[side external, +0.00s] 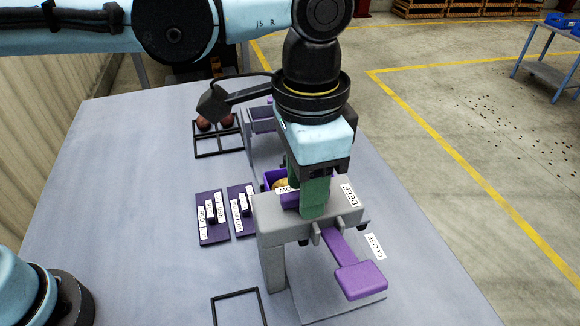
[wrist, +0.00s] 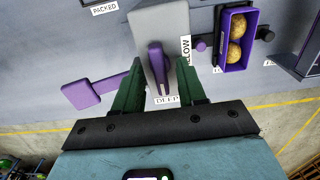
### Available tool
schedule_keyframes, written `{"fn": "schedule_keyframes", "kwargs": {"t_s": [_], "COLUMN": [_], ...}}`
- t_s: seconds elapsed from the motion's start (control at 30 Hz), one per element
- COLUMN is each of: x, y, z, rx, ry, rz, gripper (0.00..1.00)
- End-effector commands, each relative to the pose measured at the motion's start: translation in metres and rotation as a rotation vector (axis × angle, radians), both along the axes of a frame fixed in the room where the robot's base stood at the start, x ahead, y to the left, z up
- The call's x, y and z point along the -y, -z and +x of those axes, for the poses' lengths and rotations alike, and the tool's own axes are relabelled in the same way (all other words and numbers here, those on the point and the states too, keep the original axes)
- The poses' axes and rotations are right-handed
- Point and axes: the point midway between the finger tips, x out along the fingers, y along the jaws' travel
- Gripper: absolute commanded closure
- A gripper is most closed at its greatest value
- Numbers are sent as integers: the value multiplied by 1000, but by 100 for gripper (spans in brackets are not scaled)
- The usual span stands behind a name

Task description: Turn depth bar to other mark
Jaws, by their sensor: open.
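The purple depth bar (wrist: 156,62) lies on top of a grey housing (wrist: 150,20). In the wrist view its lower end is beside the DEEP label (wrist: 167,99). A second label, partly hidden and ending in LOW (wrist: 186,48), is to its right. My gripper (wrist: 160,66) is open, with one green finger on each side of the bar; I cannot tell whether either touches it. In the side view my gripper (side external: 312,212) is down at the housing top (side external: 270,225) and hides much of the bar.
A purple paddle lever (side external: 362,280) sticks out in front of the housing, near a CLOSE label (side external: 376,246). A purple tray (wrist: 222,55) holds two potatoes. Purple labelled boards (side external: 212,235), a dark divided rack (side external: 207,152) and an empty black frame (side external: 240,292) lie on the grey table.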

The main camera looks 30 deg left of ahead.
Motion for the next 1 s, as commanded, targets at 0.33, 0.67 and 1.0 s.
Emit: {"fn": "schedule_keyframes", "kwargs": {"t_s": [0.33, 0.67, 1.0], "x": [0, 0, 0], "y": [0, 0, -1], "z": [0, 0, 0], "rx": [0, 0, 0], "ry": [0, -4, -127], "rz": [0, 0, 1], "gripper": [86, 100, 100]}}
